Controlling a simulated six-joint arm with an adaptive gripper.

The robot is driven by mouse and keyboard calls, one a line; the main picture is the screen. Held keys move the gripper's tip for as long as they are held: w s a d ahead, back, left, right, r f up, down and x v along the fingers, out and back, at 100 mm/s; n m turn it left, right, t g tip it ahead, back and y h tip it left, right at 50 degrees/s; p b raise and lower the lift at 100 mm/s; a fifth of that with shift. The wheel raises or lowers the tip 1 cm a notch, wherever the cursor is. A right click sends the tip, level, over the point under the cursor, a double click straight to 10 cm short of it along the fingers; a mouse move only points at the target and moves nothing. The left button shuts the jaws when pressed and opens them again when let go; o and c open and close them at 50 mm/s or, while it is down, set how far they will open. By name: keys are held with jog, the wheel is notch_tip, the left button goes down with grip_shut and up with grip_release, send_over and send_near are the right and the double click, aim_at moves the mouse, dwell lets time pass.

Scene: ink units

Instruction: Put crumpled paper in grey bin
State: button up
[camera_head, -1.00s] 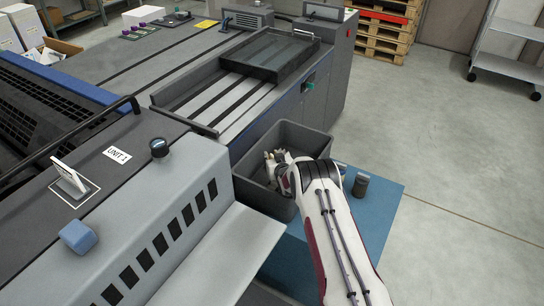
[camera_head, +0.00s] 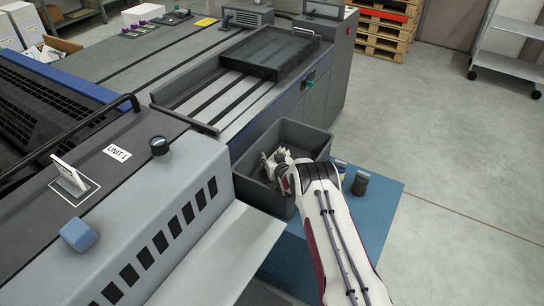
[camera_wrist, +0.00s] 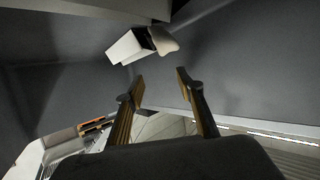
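The grey bin (camera_head: 314,138) stands beside the press on a blue surface. My gripper (camera_head: 268,162) is inside its opening, reaching in from the right; my wrist hides part of the bin's inside. In the wrist view my gripper's two fingers (camera_wrist: 160,76) are apart, with nothing between them. Beyond the fingertips are a white, box-like piece (camera_wrist: 124,47) and a pale, rounded lump (camera_wrist: 163,41), both clear of the fingers. I cannot tell for sure which of these is the crumpled paper. Grey walls surround them.
A dark-lidded jar (camera_head: 360,184) and a smaller pale container (camera_head: 340,167) stand on the blue surface (camera_head: 385,205) right of the bin, close to my arm. The press's light ledge (camera_head: 235,240) is at the front left.

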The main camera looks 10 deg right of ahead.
jog(key=shift+r, duration=0.2)
jog(key=shift+r, duration=0.4)
jog(key=shift+v, duration=1.4)
jog(key=shift+r, duration=0.35)
notch_tip(320, 180, up, 6)
jog(key=shift+r, duration=0.25)
jog(key=shift+r, duration=0.15)
